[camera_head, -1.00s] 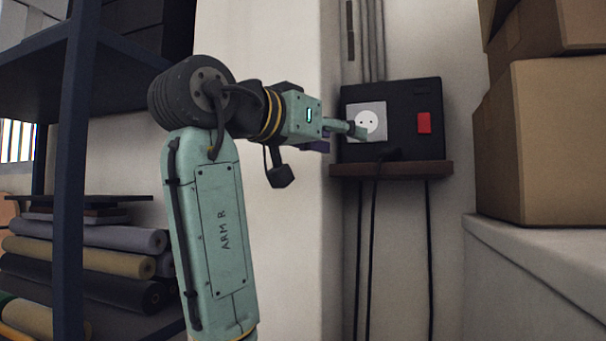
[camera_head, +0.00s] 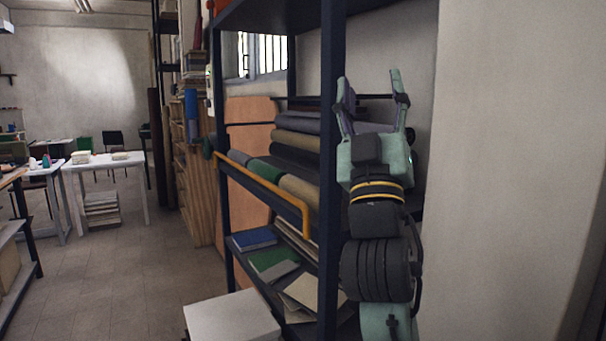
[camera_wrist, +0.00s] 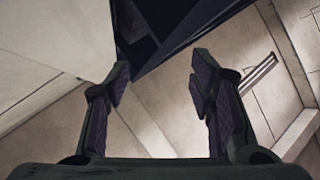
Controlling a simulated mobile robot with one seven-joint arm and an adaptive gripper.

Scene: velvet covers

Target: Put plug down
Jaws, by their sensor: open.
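My gripper (camera_head: 369,82) points upward in front of the dark shelving at the right of the head view. Its two green fingers are spread apart, with nothing between them. The wrist view also shows the open gripper (camera_wrist: 161,72), its purple-lined pads empty. No plug is seen in either current view, and the wall socket is out of view.
A dark shelf unit (camera_head: 331,180) with several fabric rolls (camera_head: 295,142) and books stands close beside my arm. A pale wall (camera_head: 515,170) is on the right. A white box top (camera_head: 232,318) is low in front. Floor (camera_head: 130,265) is open on the left, towards a white table (camera_head: 104,163).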

